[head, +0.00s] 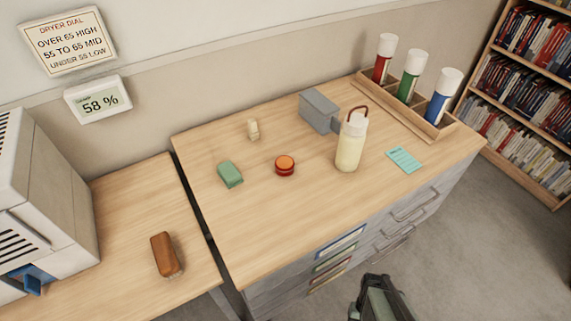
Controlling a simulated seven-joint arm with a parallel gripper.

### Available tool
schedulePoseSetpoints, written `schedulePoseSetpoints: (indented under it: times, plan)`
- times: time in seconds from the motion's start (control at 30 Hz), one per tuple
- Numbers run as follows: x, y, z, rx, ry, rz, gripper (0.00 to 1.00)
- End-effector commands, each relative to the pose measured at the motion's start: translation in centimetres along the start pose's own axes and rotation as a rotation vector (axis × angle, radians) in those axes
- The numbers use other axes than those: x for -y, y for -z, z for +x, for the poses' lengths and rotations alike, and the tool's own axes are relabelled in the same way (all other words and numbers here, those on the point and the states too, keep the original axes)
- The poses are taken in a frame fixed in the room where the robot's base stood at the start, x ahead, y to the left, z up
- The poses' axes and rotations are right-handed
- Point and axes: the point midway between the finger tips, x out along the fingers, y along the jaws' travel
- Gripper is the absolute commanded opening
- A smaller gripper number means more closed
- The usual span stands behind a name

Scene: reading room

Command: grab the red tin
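In the head view a small, low, round red tin (285,169) with an orange top stands on the light wooden top of the drawer cabinet (300,220), near its middle. It stands apart from its neighbours and nothing covers it. A dark shape with a grey-green panel at the bottom edge seems to be the end of my arm with my gripper (377,292). It is in front of and below the cabinet, well away from the tin. Its fingers cannot be made out clearly.
A cream bottle (349,150) with a loop stands right of the tin, a grey box (319,112) behind, a green block (230,174) left, a small beige piece (253,129) behind left. A wooden rack (403,116) holds red, green and blue bottles. A teal card (404,160) lies right.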

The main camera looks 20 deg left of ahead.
Motion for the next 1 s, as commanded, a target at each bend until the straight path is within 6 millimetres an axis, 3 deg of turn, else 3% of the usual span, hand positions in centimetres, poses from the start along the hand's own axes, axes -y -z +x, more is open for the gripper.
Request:
schedulePoseSetpoints:
  times: [0.3,0.83,1.0]
  plan:
    - [0.0,0.0,0.0,0.0,0.0,0.0,0.43]
    - [0.0,0.0,0.0,0.0,0.0,0.0,0.92]
    - [0.0,0.0,0.0,0.0,0.0,0.0,0.93]
